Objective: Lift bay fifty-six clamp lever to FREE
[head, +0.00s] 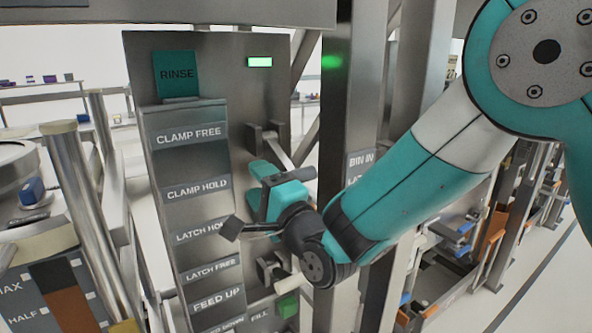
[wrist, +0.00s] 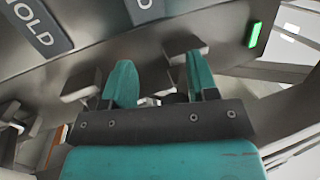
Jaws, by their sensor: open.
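The clamp lever (head: 282,154) sits on the panel beside the CLAMP FREE (head: 189,133) and CLAMP HOLD (head: 197,189) labels. Its bar slopes down and right from a dark bracket, and its lower part is partly hidden by my gripper. My gripper (head: 268,186) is open at the lever's lower end, near the CLAMP HOLD height. In the wrist view, my gripper (wrist: 163,85) has its two teal fingers apart, with a small pale and dark part (wrist: 152,100) showing between them. I cannot tell if they touch it. No bay number is readable.
A second lever (head: 270,268) is lower on the panel, near LATCH FREE (head: 212,270). A metal post (head: 350,100) stands close on the right, behind my arm.

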